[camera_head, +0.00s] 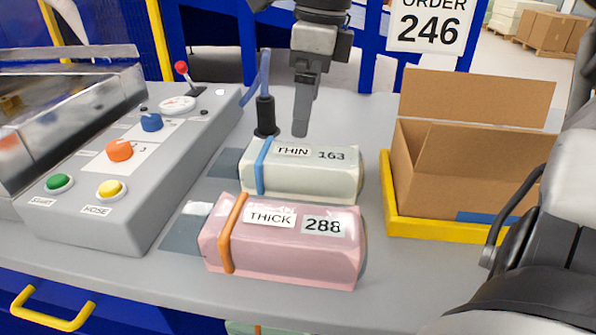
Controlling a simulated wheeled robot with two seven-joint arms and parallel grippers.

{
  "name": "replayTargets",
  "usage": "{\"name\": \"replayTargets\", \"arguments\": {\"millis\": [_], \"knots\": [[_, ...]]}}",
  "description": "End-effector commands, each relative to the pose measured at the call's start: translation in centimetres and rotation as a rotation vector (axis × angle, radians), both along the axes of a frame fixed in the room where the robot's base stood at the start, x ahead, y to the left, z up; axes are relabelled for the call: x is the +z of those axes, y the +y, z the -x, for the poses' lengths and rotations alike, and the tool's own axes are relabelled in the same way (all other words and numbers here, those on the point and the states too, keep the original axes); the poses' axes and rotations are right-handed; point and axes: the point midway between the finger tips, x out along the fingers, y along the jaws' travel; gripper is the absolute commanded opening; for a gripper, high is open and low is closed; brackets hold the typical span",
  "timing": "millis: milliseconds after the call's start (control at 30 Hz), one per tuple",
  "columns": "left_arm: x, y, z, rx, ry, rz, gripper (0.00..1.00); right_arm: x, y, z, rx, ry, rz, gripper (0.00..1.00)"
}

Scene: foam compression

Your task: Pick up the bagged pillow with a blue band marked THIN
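The pale grey-green bagged pillow (315,181) lies on the grey table, with a blue band (263,166) near its left end and labels THIN and 163. A gripper (301,130) hangs down from the top of the view, just behind and above this pillow, apparently on my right arm. It is seen edge-on, so its finger gap is hidden; nothing shows held in it. My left gripper is out of view. A pink bagged pillow (290,255) with an orange band, labelled THICK and 288, lies in front of the THIN pillow.
A black nozzle (265,115) with a blue hose stands behind the THIN pillow's left end. A control box (120,200) with buttons stands at left. An open cardboard box (440,165) sits in a yellow tray (420,229) at right. My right arm fills the right edge.

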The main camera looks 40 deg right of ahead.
Motion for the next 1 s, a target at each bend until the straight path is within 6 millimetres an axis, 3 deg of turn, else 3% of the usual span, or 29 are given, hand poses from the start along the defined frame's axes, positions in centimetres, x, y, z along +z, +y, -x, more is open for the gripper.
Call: {"name": "replayTargets", "arguments": {"millis": [100,300,533,800,1000], "knots": [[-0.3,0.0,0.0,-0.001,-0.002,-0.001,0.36,-2.9,0.2,-0.2,0.000,0.006,-0.001,1.00],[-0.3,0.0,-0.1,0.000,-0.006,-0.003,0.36,-6.1,0.4,-0.5,-0.001,0.004,0.000,1.00],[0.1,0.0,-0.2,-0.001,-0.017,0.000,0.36,-7.6,0.4,-0.6,0.000,0.003,0.000,1.00],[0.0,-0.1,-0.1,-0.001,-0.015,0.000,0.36,-11.5,0.4,-0.8,0.000,0.004,0.000,1.00],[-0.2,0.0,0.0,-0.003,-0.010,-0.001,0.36,-12.1,0.5,-0.9,-0.001,-0.001,-0.001,1.00]]}}
